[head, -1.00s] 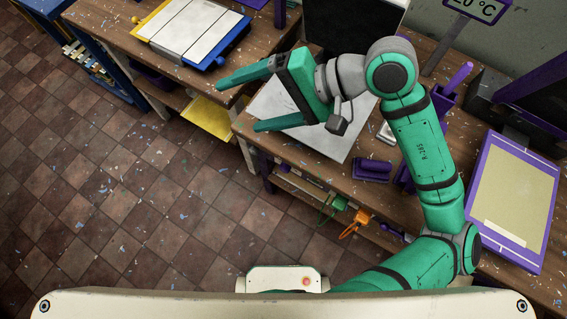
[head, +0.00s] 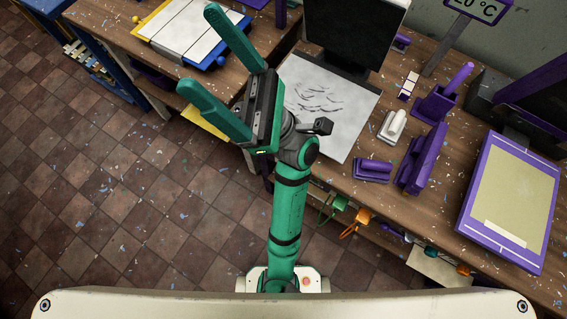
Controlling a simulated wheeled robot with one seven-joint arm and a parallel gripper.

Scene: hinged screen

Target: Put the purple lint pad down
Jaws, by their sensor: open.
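A small purple block with a greyish underside, which looks like the purple lint pad (head: 373,169), lies on the wooden bench near its front edge, right of the white sheet. My gripper (head: 197,48) is open, with its two green fingers spread wide and nothing between them. It is up and to the left of the pad, well apart from it, and appears in front of the gap between the two benches. The pad is in full view.
A white sheet with dark marks (head: 325,105) lies left of the pad. A taller purple tool (head: 422,160), a white-handled block (head: 393,125) and a purple holder (head: 437,103) stand close by. A purple-framed screen (head: 510,200) lies at the right. The floor left is clear.

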